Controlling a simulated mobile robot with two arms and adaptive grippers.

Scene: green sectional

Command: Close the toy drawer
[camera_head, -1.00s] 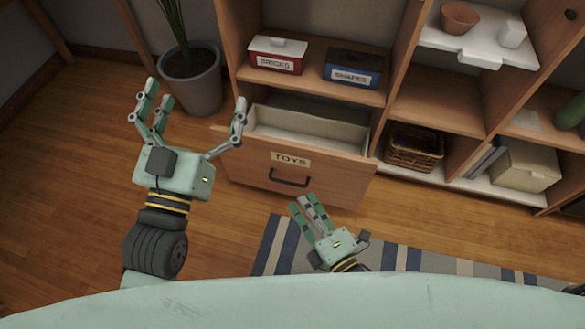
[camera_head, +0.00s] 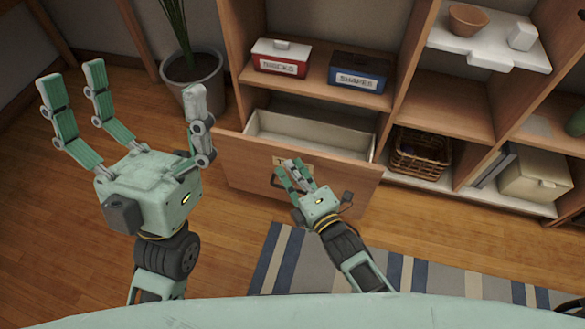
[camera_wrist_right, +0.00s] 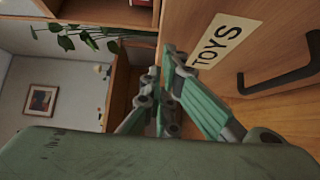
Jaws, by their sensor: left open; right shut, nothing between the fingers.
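The wooden toy drawer (camera_head: 235,165) is pulled out of the shelf's lower left bay, and its pale inside (camera_head: 310,133) looks empty. My right gripper (camera_head: 289,166) is shut and empty at the drawer front, covering most of the label and part of the dark handle. In the right wrist view the TOYS label (camera_wrist_right: 221,42) and handle (camera_wrist_right: 282,78) show beside the shut fingers (camera_wrist_right: 168,62). I cannot tell whether the fingers touch the front. My left gripper (camera_head: 135,112) is open and empty, raised left of the drawer.
A potted plant (camera_head: 192,75) stands left of the shelf. A red BRICKS box (camera_head: 281,67) and a blue SHAPES box (camera_head: 357,78) sit above the drawer. A wicker basket (camera_head: 420,153) is to its right. A striped rug (camera_head: 300,262) lies in front.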

